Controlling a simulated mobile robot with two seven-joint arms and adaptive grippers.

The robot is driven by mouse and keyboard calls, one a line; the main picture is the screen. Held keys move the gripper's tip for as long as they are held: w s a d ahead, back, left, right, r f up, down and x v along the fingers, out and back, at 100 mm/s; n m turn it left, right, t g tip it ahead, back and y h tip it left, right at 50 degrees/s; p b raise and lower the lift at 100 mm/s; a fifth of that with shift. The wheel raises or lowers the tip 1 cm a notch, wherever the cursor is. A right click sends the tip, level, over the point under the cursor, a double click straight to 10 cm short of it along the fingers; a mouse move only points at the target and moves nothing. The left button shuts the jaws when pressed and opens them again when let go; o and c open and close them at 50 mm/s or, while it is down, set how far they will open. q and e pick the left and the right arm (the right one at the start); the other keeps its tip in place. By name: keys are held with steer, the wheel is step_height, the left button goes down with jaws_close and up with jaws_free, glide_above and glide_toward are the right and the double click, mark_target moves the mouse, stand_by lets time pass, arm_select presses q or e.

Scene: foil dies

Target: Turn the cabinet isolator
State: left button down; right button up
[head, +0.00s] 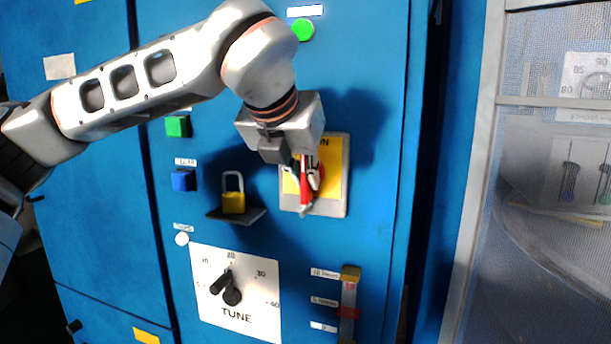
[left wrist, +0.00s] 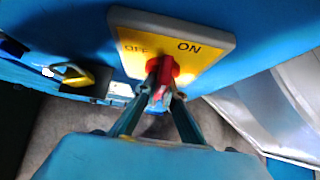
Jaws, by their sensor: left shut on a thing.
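The cabinet isolator (head: 335,195) is a yellow plate in a pale frame on the blue cabinet front; it also shows in the left wrist view (left wrist: 205,72), marked OFF on the left and ON towards the right. Its red handle (head: 306,193) sticks out of the plate and hangs roughly downward in the head view. My left gripper (head: 303,176) is shut on the red handle, with a finger on each side in the left wrist view (left wrist: 162,90). The gripper hides part of the plate and its lettering. My right gripper is not in view.
A yellow padlock (head: 233,203) stands on a small shelf left of the isolator. Below are a TUNE dial (head: 232,297) and a slider with a red piece (head: 348,312). Green and blue buttons (head: 183,180) sit further left. A mesh-fronted panel (head: 545,150) stands at right.

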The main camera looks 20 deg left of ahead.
arm_select(q)
steer(key=c, duration=2.1)
jaws_free()
steer(key=shift+f, duration=0.15)
steer(key=shift+c, duration=0.2)
steer(key=v, duration=1.2)
